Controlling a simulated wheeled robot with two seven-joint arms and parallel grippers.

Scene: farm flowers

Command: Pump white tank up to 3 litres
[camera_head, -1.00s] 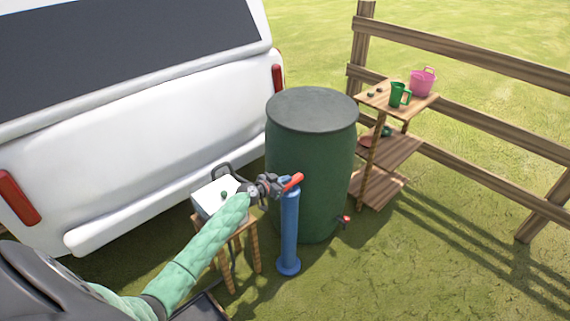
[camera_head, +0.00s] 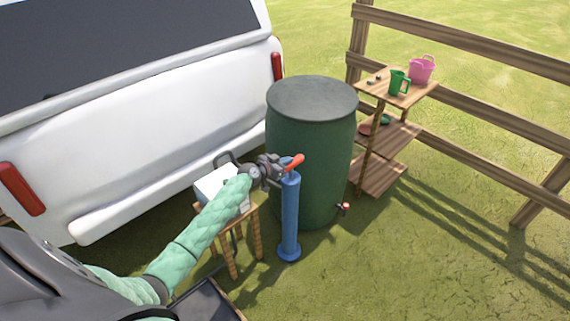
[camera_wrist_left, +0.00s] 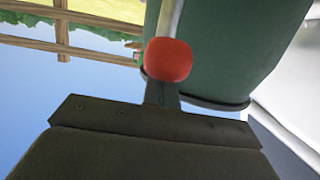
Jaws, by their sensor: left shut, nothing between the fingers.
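The white tank (camera_head: 212,181) is a box with a dark handle on a small wooden stool (camera_head: 257,232), partly hidden behind my left arm. A blue upright pump (camera_head: 289,222) stands on the grass to its right. Its red handle (camera_head: 294,162) sits just above the pump's top. My left gripper (camera_head: 275,169) is shut at the left side of the red handle. In the left wrist view, the rounded red handle end (camera_wrist_left: 168,60) shows right beyond my shut fingers (camera_wrist_left: 161,94); I cannot tell if they touch. The tank's fill level cannot be seen.
A green barrel (camera_head: 312,150) with a red-tipped tap stands behind the pump. A wooden shelf (camera_head: 412,97) holds a green jug (camera_head: 397,82) and a pink bucket (camera_head: 422,70). A white vehicle (camera_head: 150,130) stands at left, a wooden fence (camera_head: 480,55) at right. Grass at front right is free.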

